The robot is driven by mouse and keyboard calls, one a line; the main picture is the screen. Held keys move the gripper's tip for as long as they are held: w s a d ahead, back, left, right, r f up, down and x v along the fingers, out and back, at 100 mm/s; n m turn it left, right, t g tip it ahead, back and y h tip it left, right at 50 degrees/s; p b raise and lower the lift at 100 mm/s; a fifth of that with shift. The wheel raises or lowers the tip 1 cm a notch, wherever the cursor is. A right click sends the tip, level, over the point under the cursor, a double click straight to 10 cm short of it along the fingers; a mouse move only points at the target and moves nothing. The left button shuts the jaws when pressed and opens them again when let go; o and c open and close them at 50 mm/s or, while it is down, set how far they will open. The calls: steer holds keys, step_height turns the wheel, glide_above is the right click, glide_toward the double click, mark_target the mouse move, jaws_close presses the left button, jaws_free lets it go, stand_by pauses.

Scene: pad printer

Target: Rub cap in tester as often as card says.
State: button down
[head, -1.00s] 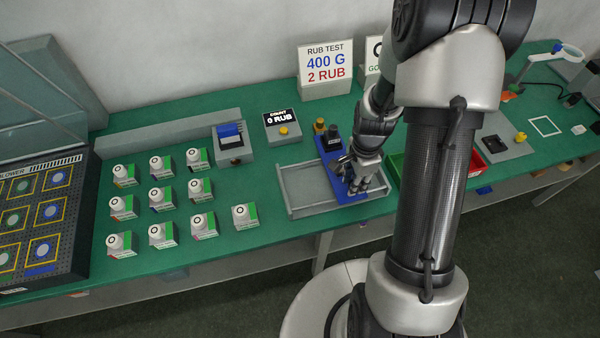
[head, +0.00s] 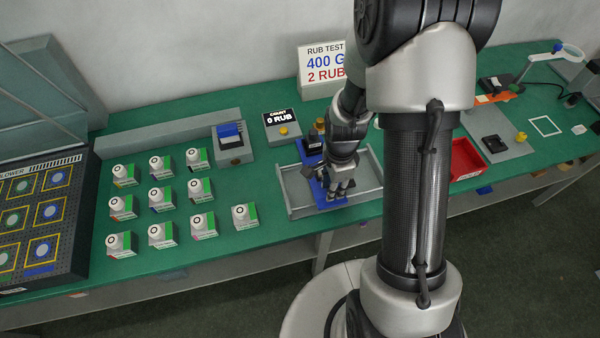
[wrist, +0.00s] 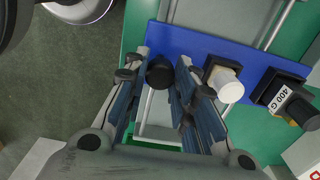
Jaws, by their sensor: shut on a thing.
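The tester is a grey frame with rails (head: 368,170). A blue slide (head: 319,188) rides on it, now towards the frame's left. My gripper (head: 338,190) is at the slide's front end. In the wrist view, my gripper (wrist: 160,85) is shut on a black knob (wrist: 160,72) on the slide (wrist: 225,47). A white cap (wrist: 229,86) sits in a dark holder beside the knob. A black weight marked 400 G (wrist: 288,100) sits further along. The card (head: 322,70) reads 400 G, 2 RUB; my arm covers its right edge. The counter (head: 283,122) reads 0 RUB.
Several boxes with caps (head: 160,200) stand on the green table left of the tester. A grey block with a blue top (head: 232,145) is behind them. A red bin (head: 466,160) is to the right. Brass-coloured weight (head: 319,125) stands behind the tester.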

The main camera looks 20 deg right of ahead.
steer(key=shift+a, duration=2.65)
steer(key=shift+w+d, duration=0.1)
steer(key=shift+d, duration=5.75)
steer(key=shift+a, duration=5.6)
steer(key=c, duration=1.8)
jaws_free()
steer(key=shift+a, duration=0.25)
steer(key=o, duration=0.5)
step_height(320, 180, up, 6)
steer(key=p, duration=0.4)
